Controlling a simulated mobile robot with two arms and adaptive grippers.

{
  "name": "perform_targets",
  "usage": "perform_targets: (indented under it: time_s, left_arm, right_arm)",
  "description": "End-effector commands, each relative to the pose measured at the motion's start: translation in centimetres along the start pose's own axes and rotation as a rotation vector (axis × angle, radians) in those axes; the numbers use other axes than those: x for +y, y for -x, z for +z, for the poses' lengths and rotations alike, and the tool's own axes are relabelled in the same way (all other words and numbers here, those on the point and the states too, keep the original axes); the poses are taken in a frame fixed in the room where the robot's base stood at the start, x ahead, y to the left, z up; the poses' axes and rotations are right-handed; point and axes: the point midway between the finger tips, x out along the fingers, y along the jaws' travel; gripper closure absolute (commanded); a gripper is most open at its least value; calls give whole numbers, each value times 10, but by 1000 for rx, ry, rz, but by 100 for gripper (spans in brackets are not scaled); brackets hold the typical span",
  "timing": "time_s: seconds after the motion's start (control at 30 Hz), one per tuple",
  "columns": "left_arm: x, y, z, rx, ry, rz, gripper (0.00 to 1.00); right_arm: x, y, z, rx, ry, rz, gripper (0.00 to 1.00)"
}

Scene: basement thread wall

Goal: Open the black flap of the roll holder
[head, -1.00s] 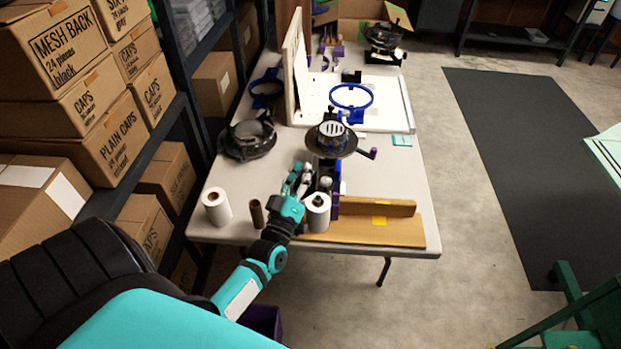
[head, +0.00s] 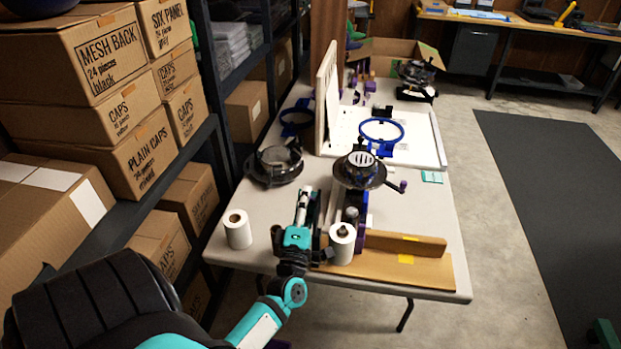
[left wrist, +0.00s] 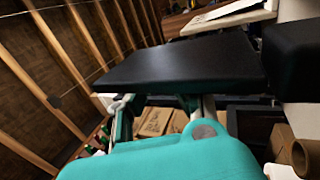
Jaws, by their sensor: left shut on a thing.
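In the left wrist view a flat black panel (left wrist: 185,62), which looks like the flap of the roll holder, spans the picture just beyond my gripper. My left gripper (left wrist: 165,108) has its fingers at the panel's near edge and is shut on it, though the contact is partly hidden. In the head view my left gripper (head: 304,203) is over the front of the table, left of the white roll (head: 342,246) and the black-and-purple parts behind it. The flap cannot be made out clearly there. My right gripper is in neither view.
Another white roll (head: 238,229) stands at the table's front left. Wooden boards (head: 405,262) lie at the front right. A black round fixture (head: 275,165) and a round press-like device (head: 359,169) stand behind. Shelves with cardboard boxes (head: 90,60) line the left side.

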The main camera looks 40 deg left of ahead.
Motion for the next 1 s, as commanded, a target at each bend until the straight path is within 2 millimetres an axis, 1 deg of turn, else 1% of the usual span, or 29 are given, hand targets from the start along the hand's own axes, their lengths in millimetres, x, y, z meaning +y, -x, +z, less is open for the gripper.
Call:
perform_targets:
  time_s: [0.03, 0.6, 0.63, 0.83, 1.0]
  left_arm:
    - [-9, 6, 1, -2, 10, -21, 100]
    - [-9, 6, -1, 9, 35, -21, 100]
    - [-9, 6, -1, 9, 35, -21, 81]
    - [-7, 5, -1, 10, 35, -15, 55]
    - [-5, 3, -2, 12, 35, -9, 54]
  right_arm:
    - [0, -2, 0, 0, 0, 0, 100]
    - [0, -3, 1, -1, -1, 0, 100]
    - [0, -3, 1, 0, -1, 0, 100]
    - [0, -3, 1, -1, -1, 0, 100]
    - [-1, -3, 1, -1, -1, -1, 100]
